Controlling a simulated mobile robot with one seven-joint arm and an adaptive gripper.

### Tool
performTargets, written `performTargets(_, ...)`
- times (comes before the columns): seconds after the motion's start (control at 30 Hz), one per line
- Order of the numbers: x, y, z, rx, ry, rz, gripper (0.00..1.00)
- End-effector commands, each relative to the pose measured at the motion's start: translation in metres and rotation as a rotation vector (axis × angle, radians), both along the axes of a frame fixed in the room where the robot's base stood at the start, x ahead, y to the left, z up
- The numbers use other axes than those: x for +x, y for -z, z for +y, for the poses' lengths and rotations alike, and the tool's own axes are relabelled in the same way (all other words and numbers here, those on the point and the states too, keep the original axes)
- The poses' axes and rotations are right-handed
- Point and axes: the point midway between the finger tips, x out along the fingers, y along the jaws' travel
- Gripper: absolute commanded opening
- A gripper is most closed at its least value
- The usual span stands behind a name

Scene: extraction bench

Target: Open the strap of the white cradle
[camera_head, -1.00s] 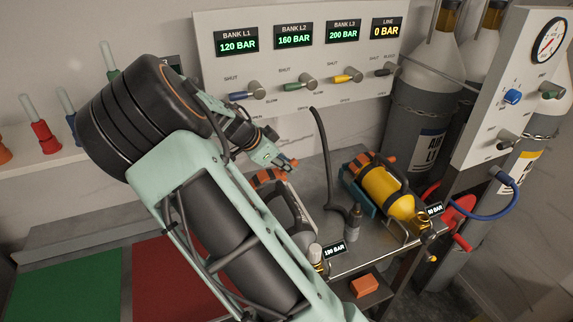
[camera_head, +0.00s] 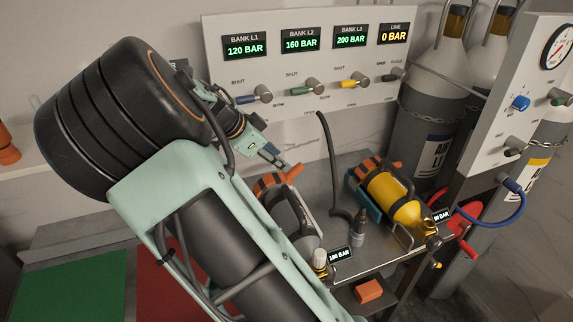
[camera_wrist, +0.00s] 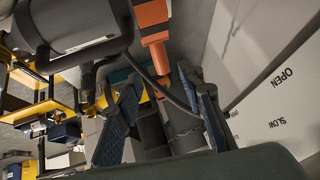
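The white cradle (camera_head: 305,208) stands on the metal bench, holding a dark grey cylinder (camera_head: 285,215). Its orange strap (camera_head: 268,183) lies across the top near the cylinder's far end. In the wrist view the orange strap (camera_wrist: 153,38) shows ahead of my fingertips, next to the grey cylinder (camera_wrist: 75,25). My gripper (camera_head: 272,154) is just above and behind the strap in the head view. In the wrist view my gripper (camera_wrist: 158,82) is open, its two blue-padded fingers apart. I see no contact with the strap. My arm hides part of the cradle's left side.
A yellow cylinder (camera_head: 390,196) in a teal cradle (camera_head: 364,204) stands right of the white one. A black hose (camera_head: 331,150) rises between them. A valve panel (camera_head: 295,68) stands behind. An orange block (camera_head: 369,291) lies lower, at the front.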

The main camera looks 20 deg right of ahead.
Motion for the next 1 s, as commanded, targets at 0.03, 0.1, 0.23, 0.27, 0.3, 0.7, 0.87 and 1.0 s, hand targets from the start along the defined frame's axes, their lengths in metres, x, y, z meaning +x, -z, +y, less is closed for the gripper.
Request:
performTargets(0.03, -0.001, -0.007, 0.007, 0.002, -0.004, -0.002, 0.35)
performTargets(0.1, -0.003, -0.015, 0.013, 0.001, -0.003, -0.002, 0.35)
performTargets(0.23, -0.006, -0.025, 0.019, 0.0, -0.001, -0.002, 0.35)
performTargets(0.27, -0.007, -0.026, 0.02, 0.0, -0.001, -0.002, 0.35)
performTargets(0.3, -0.007, -0.027, 0.021, 0.0, -0.001, -0.001, 0.35)
performTargets(0.7, -0.01, -0.029, 0.02, 0.009, -0.003, 0.008, 0.21)
performTargets(0.87, -0.027, -0.032, 0.013, 0.077, -0.041, 0.067, 0.03)
performTargets(1.0, -0.059, -0.043, 0.01, 0.2, -0.152, 0.161, 0.0)
